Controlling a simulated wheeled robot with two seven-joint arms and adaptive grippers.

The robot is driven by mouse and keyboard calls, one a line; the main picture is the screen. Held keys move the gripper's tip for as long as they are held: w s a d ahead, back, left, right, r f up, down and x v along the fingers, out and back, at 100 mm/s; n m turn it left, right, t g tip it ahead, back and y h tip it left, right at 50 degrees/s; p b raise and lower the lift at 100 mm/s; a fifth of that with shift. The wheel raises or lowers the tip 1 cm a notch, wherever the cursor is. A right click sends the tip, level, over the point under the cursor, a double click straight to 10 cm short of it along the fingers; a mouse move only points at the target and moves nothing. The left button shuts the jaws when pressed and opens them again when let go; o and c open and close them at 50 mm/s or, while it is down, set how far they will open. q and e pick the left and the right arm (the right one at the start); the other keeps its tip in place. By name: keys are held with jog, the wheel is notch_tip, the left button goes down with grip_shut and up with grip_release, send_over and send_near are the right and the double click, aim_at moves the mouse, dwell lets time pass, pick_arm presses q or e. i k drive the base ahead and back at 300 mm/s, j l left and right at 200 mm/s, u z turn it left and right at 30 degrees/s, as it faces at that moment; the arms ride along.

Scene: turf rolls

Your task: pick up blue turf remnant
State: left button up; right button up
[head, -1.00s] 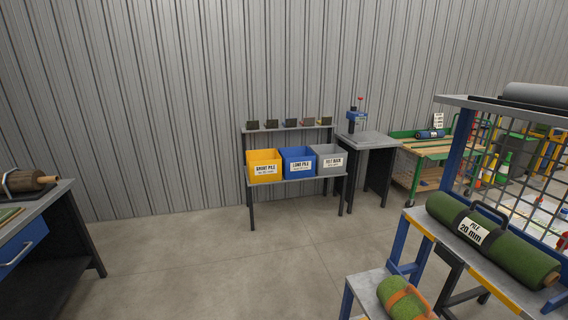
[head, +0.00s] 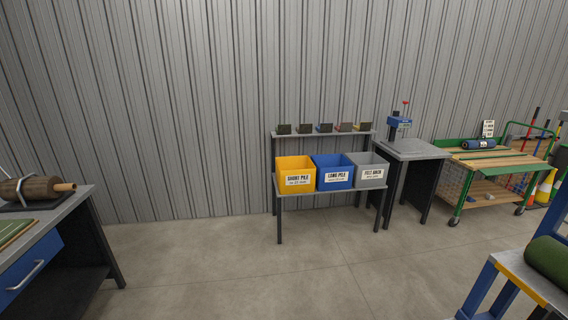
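A blue roll (head: 479,144) with a small white label lies on the wooden top of a green-framed cart (head: 500,162) at the right, against the wall. It is the only blue roll in view and looks like the blue turf remnant, though it is too small to be sure. Neither of my grippers shows in the head view.
A shelf stand (head: 331,189) with yellow (head: 296,173), blue (head: 333,171) and grey (head: 368,169) bins stands at the wall. A grey table (head: 414,149) with a blue tool stands between it and the cart. Benches edge the left (head: 60,225) and lower right (head: 535,287). The middle floor is clear.

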aim_at(324, 127)
jog(key=i+j+u, duration=0.2)
jog(key=i, duration=0.6)
jog(key=i+z, duration=0.1)
jog(key=i, duration=0.7)
jog(key=i+z, duration=0.25)
jog(key=i, duration=0.15)
jog(key=i+z, duration=0.25)
jog(key=i, duration=0.2)
jog(key=i+l+z, duration=0.1)
jog(key=i+z, duration=0.15)
jog(key=i, duration=0.3)
jog(key=i+z, duration=0.25)
jog(key=i, duration=0.3)
